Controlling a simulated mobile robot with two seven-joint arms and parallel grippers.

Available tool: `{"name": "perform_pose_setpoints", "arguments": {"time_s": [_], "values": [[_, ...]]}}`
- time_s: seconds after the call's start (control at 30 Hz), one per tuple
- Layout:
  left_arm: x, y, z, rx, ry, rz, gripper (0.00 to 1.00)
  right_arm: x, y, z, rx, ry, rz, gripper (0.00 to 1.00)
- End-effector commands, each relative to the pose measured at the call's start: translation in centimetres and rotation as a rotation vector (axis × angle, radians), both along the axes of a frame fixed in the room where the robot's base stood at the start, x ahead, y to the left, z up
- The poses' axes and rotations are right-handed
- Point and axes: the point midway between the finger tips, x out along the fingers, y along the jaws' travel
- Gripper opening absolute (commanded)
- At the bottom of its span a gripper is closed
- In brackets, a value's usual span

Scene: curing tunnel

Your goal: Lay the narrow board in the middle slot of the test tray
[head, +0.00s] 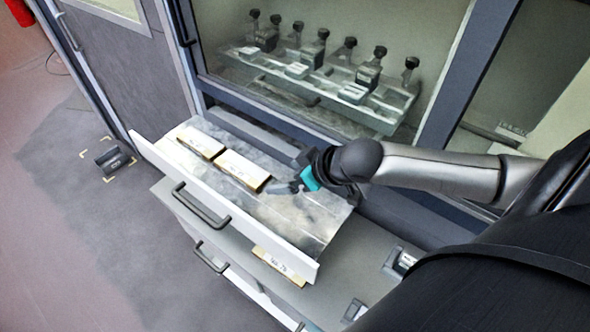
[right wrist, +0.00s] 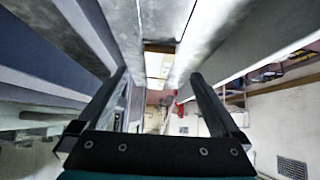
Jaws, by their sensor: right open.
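Two pale boards with wooden edges, one (head: 200,142) at the left and one (head: 243,171) nearer the middle, lie end to end in an open, metal-lined pull-out (head: 308,225). I cannot tell which is the narrow board or whether this pull-out is the test tray. My right gripper (head: 288,188) is open and empty, low over the pull-out, just right of the nearer board. In the right wrist view, pale boards (right wrist: 159,64) show ahead between the spread fingers of the right gripper (right wrist: 160,78). My left gripper is not in view.
Behind the glass stands a pale rack (head: 300,80) with several black-knobbed clamps. Another labelled board (head: 279,266) lies below the pull-out's front wall. A dark block (head: 112,160) sits inside floor marks at the left. The pull-out's right part is bare.

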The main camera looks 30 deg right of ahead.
Motion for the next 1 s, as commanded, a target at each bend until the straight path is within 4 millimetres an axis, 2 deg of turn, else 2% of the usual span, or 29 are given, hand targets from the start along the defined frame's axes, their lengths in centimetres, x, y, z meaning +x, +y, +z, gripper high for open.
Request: {"name": "perform_pose_setpoints", "arguments": {"time_s": [0.13,0.33,1.0], "values": [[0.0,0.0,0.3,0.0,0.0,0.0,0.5,-1.1,-0.5,1.1,-0.002,0.001,-0.001,1.0],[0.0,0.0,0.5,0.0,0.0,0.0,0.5,-1.8,-0.7,1.9,-0.001,0.001,-0.001,1.0],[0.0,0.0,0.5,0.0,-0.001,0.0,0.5,-1.9,-0.7,2.0,0.0,-0.001,-0.001,1.0]]}}
